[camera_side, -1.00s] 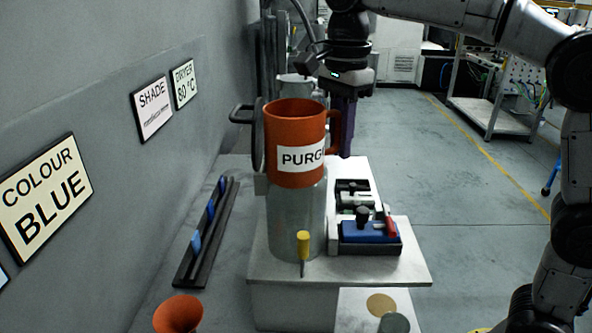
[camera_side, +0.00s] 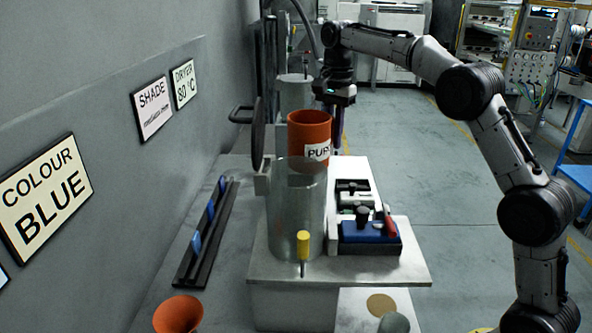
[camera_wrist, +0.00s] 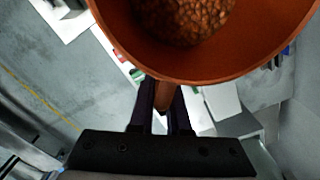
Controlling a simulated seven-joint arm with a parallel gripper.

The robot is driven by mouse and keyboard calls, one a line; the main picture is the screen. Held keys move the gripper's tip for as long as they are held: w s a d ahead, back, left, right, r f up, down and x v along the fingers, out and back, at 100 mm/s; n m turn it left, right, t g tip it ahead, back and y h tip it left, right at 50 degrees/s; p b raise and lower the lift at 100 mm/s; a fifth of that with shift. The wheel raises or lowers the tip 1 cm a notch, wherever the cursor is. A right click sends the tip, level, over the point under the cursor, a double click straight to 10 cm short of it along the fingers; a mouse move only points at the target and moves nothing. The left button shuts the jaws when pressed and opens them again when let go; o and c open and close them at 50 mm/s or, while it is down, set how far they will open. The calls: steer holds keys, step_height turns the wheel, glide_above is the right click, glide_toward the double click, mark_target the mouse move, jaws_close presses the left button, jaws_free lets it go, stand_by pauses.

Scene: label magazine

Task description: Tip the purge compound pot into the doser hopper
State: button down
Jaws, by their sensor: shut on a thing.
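The orange purge compound pot (camera_side: 309,130) is upright, with its white label partly turned to the right in the side view. In the wrist view the pot (camera_wrist: 215,65) holds brown granules. My gripper (camera_side: 338,140) is shut on the pot's handle, at the pot's right side; its dark fingers (camera_wrist: 163,108) also show in the wrist view.
A dark round lid with a handle (camera_side: 258,135) stands upright left of the pot. A yellow-topped peg (camera_side: 303,245) stands before the cylinder. A tray with a blue block (camera_side: 368,232) sits at right. Another grey cylinder (camera_side: 294,92) stands behind. A grey wall (camera_side: 120,60) bounds the left.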

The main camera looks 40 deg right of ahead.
mark_target(333, 116)
steer(key=shift+w+d+f, duration=0.15)
steer(key=shift+d+f, duration=0.05)
steer(key=shift+f, duration=0.1)
steer(key=shift+a+r, duration=0.15)
steer(key=shift+s+a+r+t+h, duration=0.25)
steer(key=shift+t+h, duration=0.35)
steer(key=shift+h, duration=0.2)
steer(key=shift+s+a+r+t+h, duration=0.2)
steer(key=shift+r+t+h, duration=0.15)
steer(key=shift+r, duration=0.25)
steer(key=shift+s+a+r+t+h, duration=0.1)
steer(key=shift+a+r+t+h, duration=0.15)
steer(key=shift+r+h, duration=0.25)
steer(key=r+h, duration=0.1)
steer(key=r, duration=0.1)
steer(key=s+a+r+t, duration=0.1)
steer(key=r, duration=0.1)
steer(key=a+r+t+h, duration=0.1)
steer(key=r, duration=0.2)
steer(key=shift+s+a+h, duration=0.15)
steer(key=shift+s+h, duration=0.15)
steer(key=shift+h, duration=0.05)
steer(key=shift+s+a+r+t+h, duration=0.2)
steer(key=shift+r+t+h, duration=0.15)
steer(key=shift+r, duration=0.2)
steer(key=shift+s+a+r+t+h, duration=0.15)
steer(key=shift+r+t+h, duration=0.1)
steer(key=shift+r+h, duration=0.25)
